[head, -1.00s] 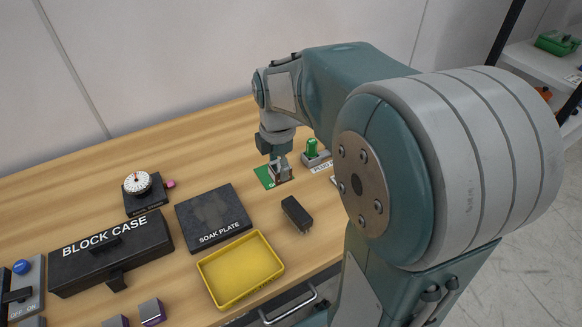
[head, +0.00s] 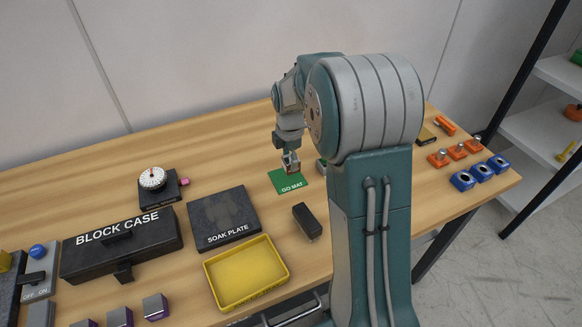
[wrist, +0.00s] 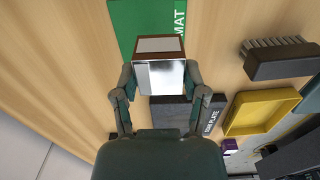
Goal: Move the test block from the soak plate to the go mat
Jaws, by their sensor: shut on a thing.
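My gripper (head: 291,158) is shut on the test block (head: 292,168), at the back part of the green go mat (head: 287,183). In the wrist view the fingers of my gripper (wrist: 160,78) clasp the block (wrist: 160,76), which shows a shiny silver face and a reddish-brown edged end. The go mat (wrist: 140,22) lies beyond the block there. I cannot tell whether the block touches the mat. The dark soak plate (head: 222,212) is bare, left of the mat; it also shows in the wrist view (wrist: 170,117), partly hidden by a finger.
A dark brush (head: 307,222) lies right of the soak plate. A yellow tray (head: 213,278) and black block case (head: 120,255) stand in front and left. A dial timer (head: 155,182) stands behind. Blue and orange pieces (head: 472,175) line the right end.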

